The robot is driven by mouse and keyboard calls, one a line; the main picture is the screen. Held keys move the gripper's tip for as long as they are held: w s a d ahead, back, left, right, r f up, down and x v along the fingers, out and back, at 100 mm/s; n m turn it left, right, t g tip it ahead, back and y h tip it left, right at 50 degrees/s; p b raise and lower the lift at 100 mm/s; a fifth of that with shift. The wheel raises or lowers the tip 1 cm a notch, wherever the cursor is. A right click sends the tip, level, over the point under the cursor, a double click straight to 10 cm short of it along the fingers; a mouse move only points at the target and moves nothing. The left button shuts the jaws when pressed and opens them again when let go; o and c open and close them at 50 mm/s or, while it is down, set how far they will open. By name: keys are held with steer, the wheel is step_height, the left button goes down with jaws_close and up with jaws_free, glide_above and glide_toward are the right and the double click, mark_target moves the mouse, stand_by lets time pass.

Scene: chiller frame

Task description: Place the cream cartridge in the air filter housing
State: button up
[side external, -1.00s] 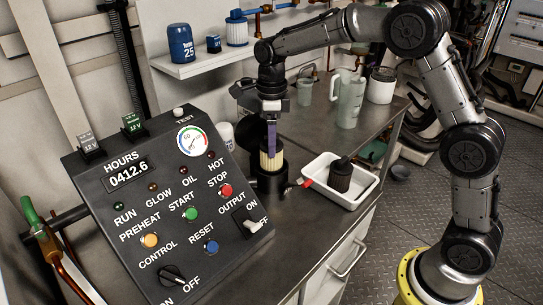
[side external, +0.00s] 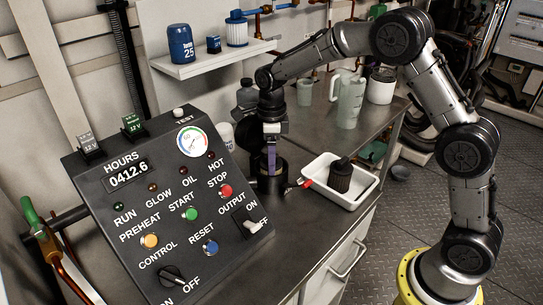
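The air filter housing is a black upright cup (side external: 270,184) on the bench, just right of the control panel. My gripper (side external: 271,166) points straight down over it, with its purple finger reaching down into the housing's mouth. The cream cartridge is almost wholly hidden now, sunk inside the housing below my gripper. My gripper appears still shut on it, though the fingertips and their contact are hidden by the housing wall.
A white tray (side external: 368,190) with a dark filter (side external: 340,176) stands right of the housing, near a red-handled valve (side external: 305,183). The control panel (side external: 165,215) stands close on the left. A jug (side external: 350,103) and other vessels stand behind; a shelf (side external: 200,66) is above.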

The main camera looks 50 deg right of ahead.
steer(key=shift+o, duration=1.2)
steer(key=s+r+n+t, duration=0.1)
steer(key=s+r+n, duration=0.15)
steer(key=r, duration=0.55)
steer(key=s+r+n, duration=0.2)
steer(key=s+r, duration=0.1)
steer(key=r, duration=0.5)
steer(key=s+d+f+n+t, duration=0.1)
steer(key=s+n+t, duration=0.3)
steer(key=s+n, duration=1.8)
steer(key=s+f, duration=0.1)
steer(key=s, duration=0.2)
steer(key=shift+f+t, duration=0.2)
steer(key=shift+t, duration=0.1)
steer(key=shift+n, duration=0.25)
